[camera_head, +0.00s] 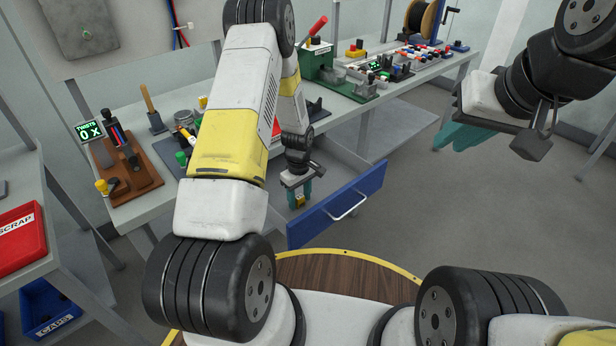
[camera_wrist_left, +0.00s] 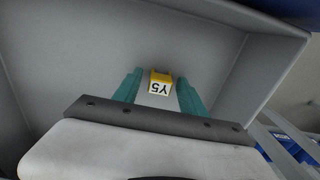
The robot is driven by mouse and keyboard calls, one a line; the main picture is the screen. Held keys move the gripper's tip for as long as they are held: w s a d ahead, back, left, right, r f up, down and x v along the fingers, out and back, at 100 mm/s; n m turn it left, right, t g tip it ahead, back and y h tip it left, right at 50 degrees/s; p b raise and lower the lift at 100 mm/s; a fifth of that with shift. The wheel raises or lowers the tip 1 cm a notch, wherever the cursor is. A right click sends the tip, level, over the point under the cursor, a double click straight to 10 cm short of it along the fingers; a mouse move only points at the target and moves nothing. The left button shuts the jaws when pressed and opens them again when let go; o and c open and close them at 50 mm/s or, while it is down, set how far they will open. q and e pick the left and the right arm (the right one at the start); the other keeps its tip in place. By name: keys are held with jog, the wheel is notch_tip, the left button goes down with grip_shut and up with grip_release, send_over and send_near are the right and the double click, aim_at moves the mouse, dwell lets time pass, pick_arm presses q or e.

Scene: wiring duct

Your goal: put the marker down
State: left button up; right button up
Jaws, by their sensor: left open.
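The marker (camera_wrist_left: 160,84) is a small yellow piece with a white face reading Y5. In the left wrist view it sits between the two teal fingers of my left gripper (camera_wrist_left: 158,90), with a gap on either side. The gripper is open, inside the grey-walled drawer (camera_wrist_left: 80,45). In the head view the marker (camera_head: 299,201) shows as a yellow spot at the fingertips, behind the blue drawer front (camera_head: 340,208). Whether it rests on the drawer floor I cannot tell. My right gripper (camera_head: 462,136), teal-fingered, hangs at the upper right, away from the bench; its opening is unclear.
The drawer is pulled out from under the workbench (camera_head: 420,84), which holds a green press (camera_head: 318,62), a cable reel (camera_head: 424,18) and a twist counter (camera_head: 89,130). A red SCRAP bin (camera_head: 22,262) and a blue bin (camera_head: 48,308) are at the left. The floor at right is clear.

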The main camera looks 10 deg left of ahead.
pick_arm(q)
notch_tip(320, 180, up, 12)
notch_tip(320, 180, up, 11)
jog(key=m+t, duration=0.1)
jog(key=m, duration=0.1)
send_over(299, 197)
jog(key=s, duration=0.2)
jog(key=s+r+m+t+h, duration=0.1)
jog(key=s+r, duration=0.2)
jog(key=r, duration=0.3)
jog(key=s+r+m+t, duration=0.1)
jog(key=s+r+m, duration=0.15)
jog(key=r, duration=0.25)
jog(key=s+d+r+m+t, duration=0.1)
jog(key=s+r+m, duration=0.1)
jog(key=s+r, duration=0.3)
jog(key=s+d+r+m+t+h, duration=0.1)
jog(key=s+r, duration=0.4)
jog(key=s, duration=0.6)
jog(key=shift+s+m+t, duration=0.35)
jog(key=shift+m+t, duration=0.25)
jog(key=shift+m, duration=0.65)
jog(key=shift+d, duration=0.1)
